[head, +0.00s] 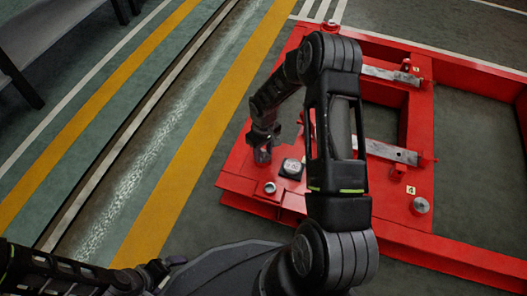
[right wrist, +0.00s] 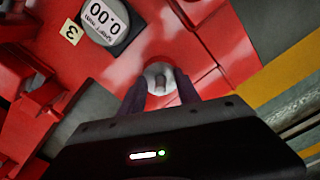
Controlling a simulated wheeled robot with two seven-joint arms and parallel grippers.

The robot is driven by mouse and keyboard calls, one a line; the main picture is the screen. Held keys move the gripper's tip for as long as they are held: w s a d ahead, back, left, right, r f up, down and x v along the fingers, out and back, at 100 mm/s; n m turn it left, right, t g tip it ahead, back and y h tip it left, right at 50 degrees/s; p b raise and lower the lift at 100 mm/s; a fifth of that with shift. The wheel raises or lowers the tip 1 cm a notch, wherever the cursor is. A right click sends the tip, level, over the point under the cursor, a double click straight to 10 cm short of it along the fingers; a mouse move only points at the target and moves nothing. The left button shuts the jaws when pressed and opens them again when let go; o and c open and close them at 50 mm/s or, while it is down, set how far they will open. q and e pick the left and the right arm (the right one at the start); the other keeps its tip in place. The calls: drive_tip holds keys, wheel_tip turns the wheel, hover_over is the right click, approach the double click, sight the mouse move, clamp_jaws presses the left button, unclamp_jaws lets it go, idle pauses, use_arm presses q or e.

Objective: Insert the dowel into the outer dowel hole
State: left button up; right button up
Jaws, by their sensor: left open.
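In the right wrist view, a small grey-brown dowel (right wrist: 159,87) shows end-on over a pale round metal boss (right wrist: 157,70) on the red frame (right wrist: 120,75). My right gripper (right wrist: 161,88) has its dark fingers apart, one on each side of the dowel, with visible gaps. How deep the dowel sits in a hole cannot be told. In the head view my right gripper (head: 262,153) points down at the near left corner of the red frame (head: 235,185). My left gripper (head: 155,272) is open and empty at the bottom left, away from the frame.
Other metal bosses sit at the near edge (head: 270,187) and right (head: 420,205). Clamp bars (head: 385,150) cross the frame. Striped floor (head: 160,150) is clear at left.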

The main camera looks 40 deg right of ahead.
sight(263, 151)
wheel_tip(263, 151, up, 8)
drive_tip(key=p, duration=0.3)
drive_tip(key=shift+p, duration=0.3)
use_arm(q)
wheel_tip(263, 151, up, 3)
drive_tip(key=shift+s+r, duration=0.15)
use_arm(e)
drive_tip(key=shift+f, duration=0.1)
